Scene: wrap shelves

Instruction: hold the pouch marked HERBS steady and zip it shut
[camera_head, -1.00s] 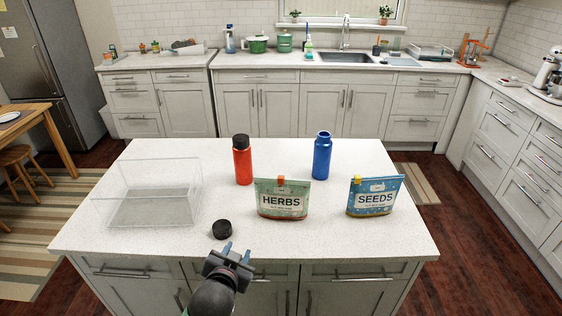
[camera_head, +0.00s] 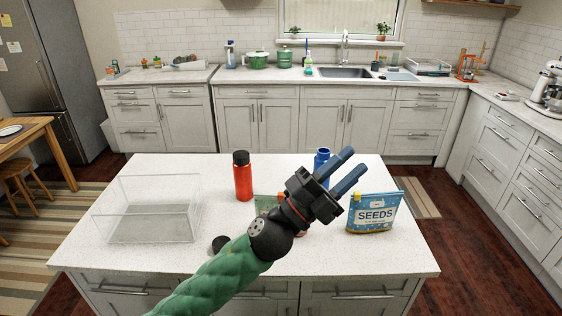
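The HERBS pouch (camera_head: 265,204) stands on the white island top, mostly hidden behind my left arm. Only a green part of its upper left shows clearly, so its label and the state of its zip cannot be read now. My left gripper (camera_head: 355,160) comes in from the lower left and points to the upper right, in front of the pouch in this view. Its two blue fingers are apart with nothing seen between them. I cannot tell its exact height or distance from the pouch. My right gripper is not in view.
The blue SEEDS pouch (camera_head: 373,212) stands right of the gripper. A red bottle (camera_head: 243,178) and a blue bottle (camera_head: 321,160) stand behind. A clear open box (camera_head: 148,210) is at the left. A black cap (camera_head: 219,244) lies beside my arm.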

